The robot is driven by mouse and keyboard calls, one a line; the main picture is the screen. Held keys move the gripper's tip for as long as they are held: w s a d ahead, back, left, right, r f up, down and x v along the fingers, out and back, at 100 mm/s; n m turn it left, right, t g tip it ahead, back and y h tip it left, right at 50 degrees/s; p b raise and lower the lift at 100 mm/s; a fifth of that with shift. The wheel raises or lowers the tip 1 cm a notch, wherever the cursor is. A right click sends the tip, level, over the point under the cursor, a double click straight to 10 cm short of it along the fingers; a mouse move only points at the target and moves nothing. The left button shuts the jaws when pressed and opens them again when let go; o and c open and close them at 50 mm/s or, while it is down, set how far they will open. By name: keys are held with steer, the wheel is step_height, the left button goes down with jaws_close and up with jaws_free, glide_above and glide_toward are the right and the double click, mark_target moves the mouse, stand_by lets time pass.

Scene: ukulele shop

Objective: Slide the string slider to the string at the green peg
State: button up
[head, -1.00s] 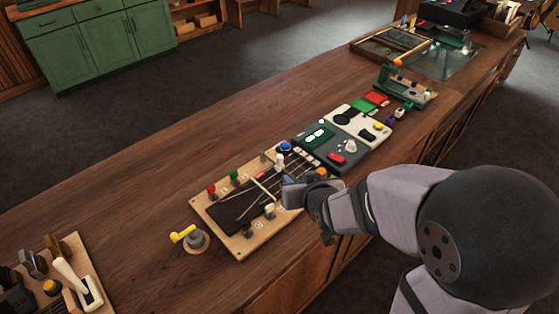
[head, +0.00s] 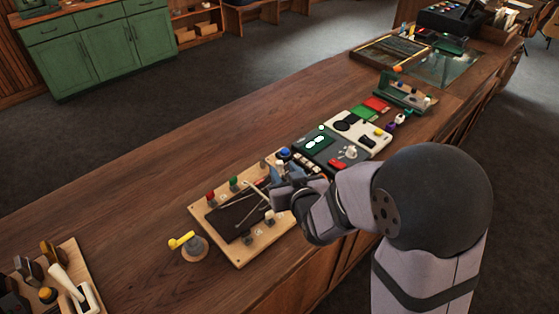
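A pale wooden board (head: 250,258) with a dark panel (head: 226,216) and thin strings lies near the counter's front edge. A green peg (head: 233,183) stands on its far edge, right of a red peg (head: 211,195). A thin cream bar (head: 251,213) lies slantwise over the dark panel; it may be the string slider, but I cannot tell surely. A small pale block (head: 269,215) sits near the board's front edge. My gripper (head: 275,193) is low over the board's right part, right of the green peg and close to the cream bar. Its fingers are small and partly hidden, and contact is unclear.
A dark device with a green screen (head: 315,147) and a white panel (head: 357,130) lie to the right. A tool rack (head: 75,270) is at lower left. The counter behind the board is clear.

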mark_target(281, 166)
steer(key=shift+p+x, duration=0.65)
steer(key=shift+x, duration=1.95)
jaws_close()
